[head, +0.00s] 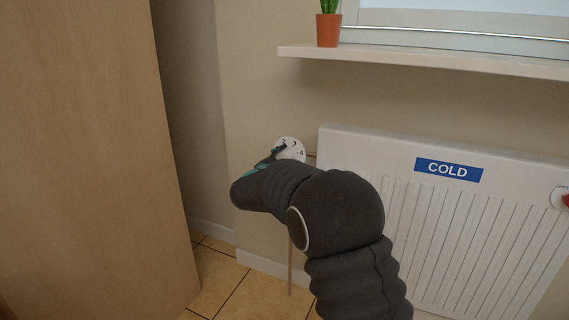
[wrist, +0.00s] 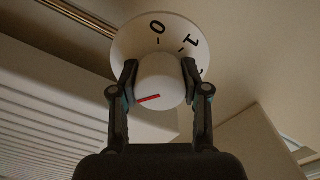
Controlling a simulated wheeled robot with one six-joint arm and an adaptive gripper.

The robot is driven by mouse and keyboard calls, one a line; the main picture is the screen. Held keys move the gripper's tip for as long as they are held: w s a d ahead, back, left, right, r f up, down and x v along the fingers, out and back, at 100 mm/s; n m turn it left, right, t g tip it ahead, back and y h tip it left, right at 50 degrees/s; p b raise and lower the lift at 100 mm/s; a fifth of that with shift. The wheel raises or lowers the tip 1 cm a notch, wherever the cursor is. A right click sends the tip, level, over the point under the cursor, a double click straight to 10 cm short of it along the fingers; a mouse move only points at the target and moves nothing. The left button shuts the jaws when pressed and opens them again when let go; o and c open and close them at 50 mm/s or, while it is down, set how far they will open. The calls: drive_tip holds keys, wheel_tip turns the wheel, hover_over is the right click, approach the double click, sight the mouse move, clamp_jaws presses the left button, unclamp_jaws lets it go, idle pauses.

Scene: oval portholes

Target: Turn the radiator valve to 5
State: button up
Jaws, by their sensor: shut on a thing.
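The radiator valve is a white knob (wrist: 158,80) on a wider white numbered dial (wrist: 128,45). In the wrist view, 0 and 1 show at the dial's top. A red mark on the knob's face points left and slightly down; no number shows beside its end. In the head view the dial (head: 291,145) shows 2, 3 and 4 left of the radiator, with its lower part hidden by my arm. My gripper (wrist: 159,80) is shut on the knob, one finger on each side.
The white radiator (head: 400,150) with a blue COLD label (head: 448,169) stands right of the valve. A wooden cabinet (head: 85,150) is at left. A sill (head: 420,62) with a potted cactus (head: 328,30) is above. A red part (head: 566,200) shows at the right edge.

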drive_tip(key=o, duration=1.1)
drive_tip(key=shift+o, duration=0.2)
drive_tip(key=v, duration=1.2)
